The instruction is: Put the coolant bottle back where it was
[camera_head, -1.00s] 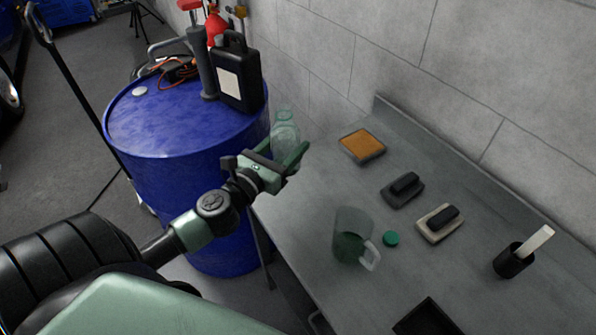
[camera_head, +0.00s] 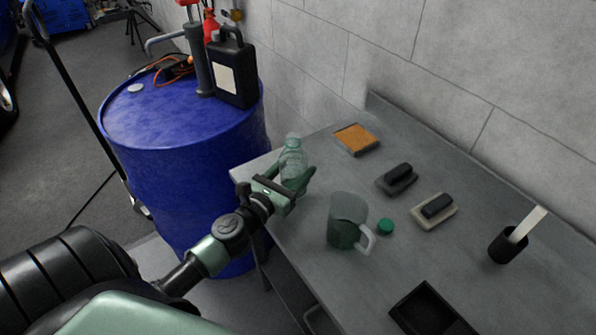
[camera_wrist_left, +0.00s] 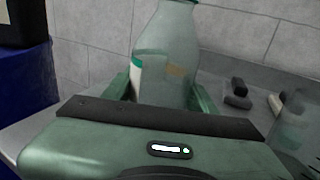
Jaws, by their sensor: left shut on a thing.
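The coolant bottle (camera_head: 293,160) is clear, pale green and uncapped as far as I can see. It stands upright in my left gripper (camera_head: 287,184), which is shut on it at the far left end of the grey bench (camera_head: 300,255). In the left wrist view the bottle (camera_wrist_left: 168,55) rises between the green fingers, with a label partly showing. I cannot tell whether its base touches the bench. A green cap (camera_head: 386,226) lies on the bench beside a clear jug (camera_head: 346,222) holding dark green liquid. My right gripper is out of view.
A blue drum (camera_head: 185,140) stands left of the bench, with a black canister (camera_head: 233,72) and a hand pump (camera_head: 197,60) on top. An orange-topped pad (camera_head: 356,138), two brushes (camera_head: 397,178) (camera_head: 434,209), a black cup (camera_head: 508,246) and a black tray (camera_head: 430,308) lie along the bench.

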